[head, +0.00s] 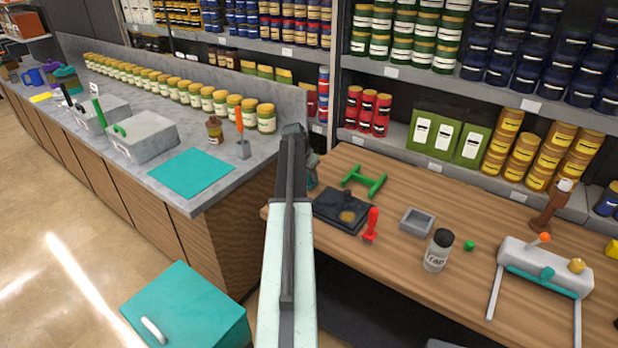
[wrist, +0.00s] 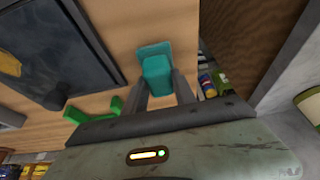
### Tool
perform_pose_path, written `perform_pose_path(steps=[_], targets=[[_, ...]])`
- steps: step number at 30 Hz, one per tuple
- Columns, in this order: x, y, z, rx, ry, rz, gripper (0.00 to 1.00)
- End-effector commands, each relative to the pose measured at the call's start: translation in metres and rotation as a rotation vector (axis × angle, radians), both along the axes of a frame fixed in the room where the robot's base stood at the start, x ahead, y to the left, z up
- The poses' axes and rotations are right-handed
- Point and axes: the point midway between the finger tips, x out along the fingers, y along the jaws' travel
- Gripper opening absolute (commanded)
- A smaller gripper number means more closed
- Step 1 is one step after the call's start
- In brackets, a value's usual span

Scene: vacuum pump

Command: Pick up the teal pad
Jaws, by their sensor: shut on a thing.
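The teal pad (wrist: 157,70) shows in the wrist view as a small block with a second teal part behind it, over the wooden tabletop. My gripper (wrist: 161,84) has one finger on each side of it and is shut on it. I cannot tell whether the pad is clear of the table. In the head view my arm hides most of the gripper and the pad at the left end of the wooden table.
On the wooden table (head: 395,277) stand a black tray (head: 330,209), a green frame (head: 364,181), a red-handled tool (head: 371,225), a grey dish (head: 417,222) and a jar (head: 438,250). A grey counter (head: 240,171) with a flat teal mat (head: 192,173) lies left.

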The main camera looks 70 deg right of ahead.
Motion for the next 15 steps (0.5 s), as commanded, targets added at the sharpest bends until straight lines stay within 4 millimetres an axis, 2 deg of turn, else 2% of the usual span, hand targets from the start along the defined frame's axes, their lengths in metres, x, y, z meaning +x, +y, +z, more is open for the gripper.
perform_pose_path(steps=[8,10,15], targets=[[0.0,0.0,0.039,0.0,0.0,0.0,0.0],[-0.009,0.017,0.033,0.0,0.001,-0.001,0.0],[-0.029,0.054,0.036,0.0,-0.001,-0.002,0.0]])
